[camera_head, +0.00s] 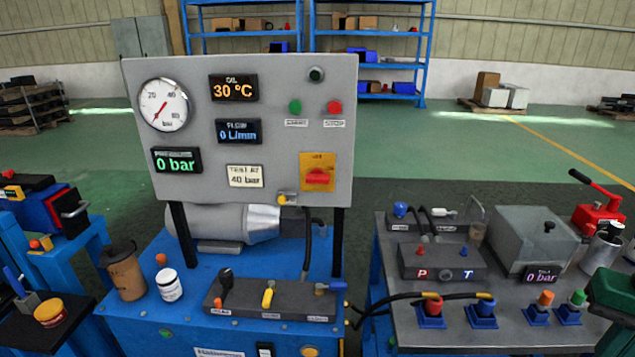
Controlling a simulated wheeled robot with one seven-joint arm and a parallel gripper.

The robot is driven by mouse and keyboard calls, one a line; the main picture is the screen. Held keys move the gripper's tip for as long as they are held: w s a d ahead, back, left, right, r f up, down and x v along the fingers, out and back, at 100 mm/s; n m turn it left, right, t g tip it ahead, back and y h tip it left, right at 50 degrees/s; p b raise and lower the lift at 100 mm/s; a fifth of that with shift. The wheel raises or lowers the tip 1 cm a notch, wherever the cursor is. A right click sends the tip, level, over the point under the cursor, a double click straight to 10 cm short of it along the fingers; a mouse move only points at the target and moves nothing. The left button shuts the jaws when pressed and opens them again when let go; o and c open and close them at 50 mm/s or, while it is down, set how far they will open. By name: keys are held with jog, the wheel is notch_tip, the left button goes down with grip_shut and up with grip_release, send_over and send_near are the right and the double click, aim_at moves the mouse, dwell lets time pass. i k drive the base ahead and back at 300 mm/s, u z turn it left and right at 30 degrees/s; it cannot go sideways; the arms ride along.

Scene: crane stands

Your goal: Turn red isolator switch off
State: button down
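The red isolator switch (318,178) sits on a yellow-orange plate (318,160) at the lower right of the grey control panel (262,130). Its red handle lies roughly horizontal, with small lettering above it that is too small to read surely. The panel's displays are lit: 30 °C, 0 L/min and 0 bar. My gripper is not in this view.
A green button (295,107) and a red stop button (334,107) sit above the switch. A yellow-handled part (284,197) juts from the panel's lower edge. A valve block (268,298), brown jug (124,272) and white jar (169,285) stand on the blue bench below.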

aim_at(316, 176)
jog(key=z, duration=1.05)
jog(key=k, duration=1.8)
jog(key=u, duration=1.1)
jog(key=i, duration=1)
